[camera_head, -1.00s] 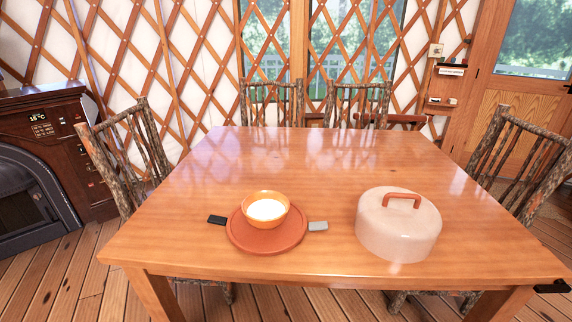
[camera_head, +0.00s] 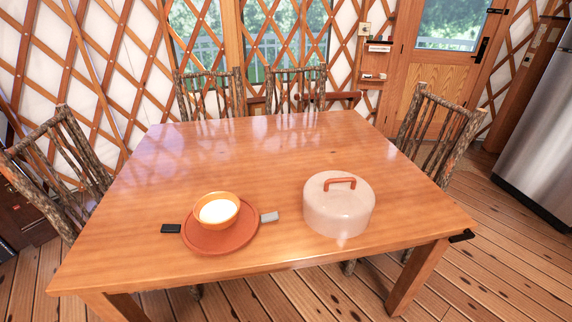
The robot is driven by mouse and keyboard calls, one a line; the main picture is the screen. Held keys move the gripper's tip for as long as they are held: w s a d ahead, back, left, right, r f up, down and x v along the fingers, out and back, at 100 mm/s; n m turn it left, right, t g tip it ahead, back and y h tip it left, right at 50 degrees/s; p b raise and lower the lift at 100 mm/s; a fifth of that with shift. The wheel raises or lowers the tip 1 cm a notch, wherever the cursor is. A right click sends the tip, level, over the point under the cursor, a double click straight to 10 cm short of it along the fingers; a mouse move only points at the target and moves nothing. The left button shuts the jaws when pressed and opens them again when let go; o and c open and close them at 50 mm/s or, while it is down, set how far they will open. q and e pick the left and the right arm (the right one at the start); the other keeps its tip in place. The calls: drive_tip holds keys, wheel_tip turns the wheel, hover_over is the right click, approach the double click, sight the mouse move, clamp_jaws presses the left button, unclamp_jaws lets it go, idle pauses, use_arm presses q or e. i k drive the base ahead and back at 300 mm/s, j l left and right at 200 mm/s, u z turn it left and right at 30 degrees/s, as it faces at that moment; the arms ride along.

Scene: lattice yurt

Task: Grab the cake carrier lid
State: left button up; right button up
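The cake carrier lid (camera_head: 338,213) is a pale, translucent pinkish dome with a reddish-brown handle (camera_head: 340,182) on top. It stands upright on the right part of the wooden table (camera_head: 240,155), near the front edge. What is under the lid cannot be made out. Neither of my grippers shows in the head view, and nothing is touching the lid.
Left of the lid, an orange bowl (camera_head: 217,222) with white contents sits on a round terracotta plate (camera_head: 222,246). A small black item (camera_head: 171,229) and a grey one (camera_head: 270,217) flank the plate. Rustic chairs (camera_head: 437,125) surround the table. A fridge (camera_head: 545,135) stands at right.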

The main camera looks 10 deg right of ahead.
sight(337, 204)
drive_tip(key=l+z, duration=0.2)
drive_tip(key=l, duration=0.2)
drive_tip(key=i+l+z, duration=0.2)
drive_tip(key=l, duration=0.2)
drive_tip(key=l+z, duration=0.2)
drive_tip(key=l, duration=0.25)
